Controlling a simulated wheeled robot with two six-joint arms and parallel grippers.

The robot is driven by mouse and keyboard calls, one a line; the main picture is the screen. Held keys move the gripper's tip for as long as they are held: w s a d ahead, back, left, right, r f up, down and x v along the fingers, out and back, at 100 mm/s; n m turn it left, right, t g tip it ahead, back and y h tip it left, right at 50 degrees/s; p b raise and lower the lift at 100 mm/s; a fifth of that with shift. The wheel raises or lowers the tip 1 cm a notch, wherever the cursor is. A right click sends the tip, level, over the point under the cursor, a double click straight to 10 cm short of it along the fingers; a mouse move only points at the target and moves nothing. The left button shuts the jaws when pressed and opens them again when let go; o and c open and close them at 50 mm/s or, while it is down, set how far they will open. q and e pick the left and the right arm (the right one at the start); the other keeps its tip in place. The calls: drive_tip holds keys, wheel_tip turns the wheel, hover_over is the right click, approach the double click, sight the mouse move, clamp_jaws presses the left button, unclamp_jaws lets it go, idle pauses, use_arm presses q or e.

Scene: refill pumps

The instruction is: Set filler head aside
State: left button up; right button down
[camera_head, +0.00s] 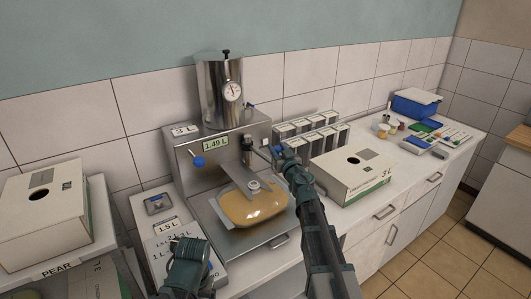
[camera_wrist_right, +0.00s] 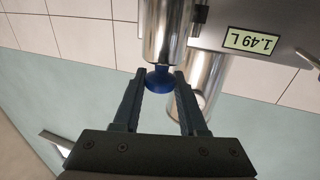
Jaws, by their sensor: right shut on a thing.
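The filler head is a metal cylinder (camera_wrist_right: 161,38) with a blue end (camera_wrist_right: 160,78) in the right wrist view. My right gripper (camera_wrist_right: 160,85) is shut on the blue end, one finger on each side. In the head view my right gripper (camera_head: 276,151) is beside the front of the steel filling machine (camera_head: 225,140), right of a dark upright cylinder (camera_head: 247,146). The head is small and partly hidden by the gripper there.
A steel tank (camera_head: 220,92) with a gauge tops the machine, whose display (camera_head: 215,142) reads 1.49 L. A white box (camera_head: 353,172) stands right of my right arm, and several small cartons (camera_head: 308,132) stand behind. Another box (camera_head: 45,212) is at left. The right counter holds a blue bin (camera_head: 414,106).

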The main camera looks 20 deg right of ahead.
drive_tip(key=w+d+n+g+y, duration=0.3)
drive_tip(key=w+d+n+y, duration=0.3)
drive_tip(key=w+d+y, duration=0.1)
drive_tip(key=shift+d+n+y, duration=0.3)
drive_tip(key=shift+d+y, duration=0.3)
drive_tip(key=shift+y, duration=0.8)
drive_tip(key=shift+r, duration=0.1)
drive_tip(key=shift+c, duration=2.3)
unclamp_jaws()
drive_tip(key=shift+w, duration=0.1)
drive_tip(key=v, duration=1.4)
drive_tip(key=shift+w+r, duration=0.1)
drive_tip(key=shift+r, duration=0.05)
